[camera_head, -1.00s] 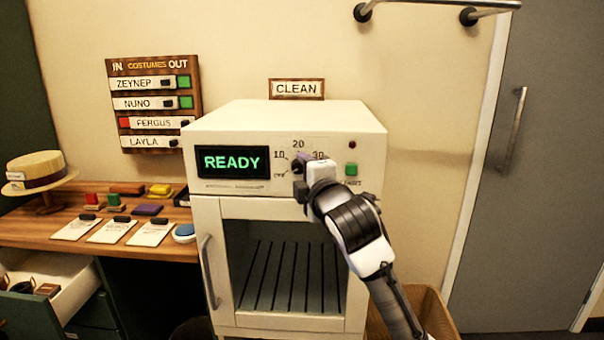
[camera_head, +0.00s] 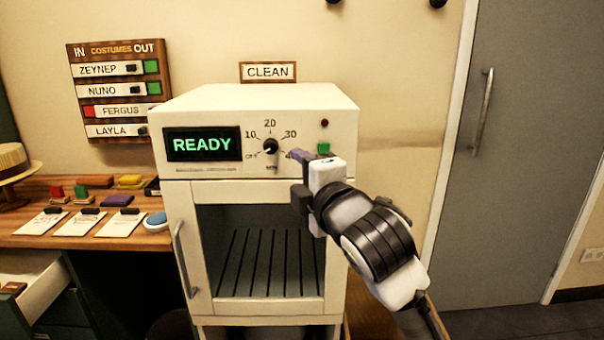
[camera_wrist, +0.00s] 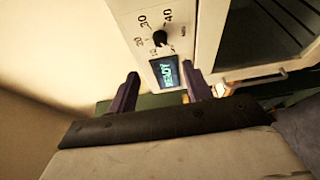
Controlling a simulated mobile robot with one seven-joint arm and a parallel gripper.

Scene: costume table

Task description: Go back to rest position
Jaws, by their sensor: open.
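My gripper (camera_head: 297,172) is in front of the white cleaning cabinet (camera_head: 345,110), just right of its dial and below the green button (camera_head: 323,148). In the wrist view the two fingers (camera_wrist: 160,92) stand apart with nothing between them. The black dial (camera_head: 270,146) is clear of the fingers and also shows in the wrist view (camera_wrist: 160,39). The display (camera_head: 201,144) reads READY in green. My arm comes in from the lower right and covers part of the cabinet's right side.
A wooden desk (camera_head: 25,236) with clipboards, colored blocks and a straw hat (camera_head: 14,165) stands at the left, its drawer (camera_head: 35,285) open. The cabinet's glass door (camera_head: 188,262) has a vertical handle. A grey door (camera_head: 510,130) is at the right. A costumes board (camera_head: 120,90) hangs behind.

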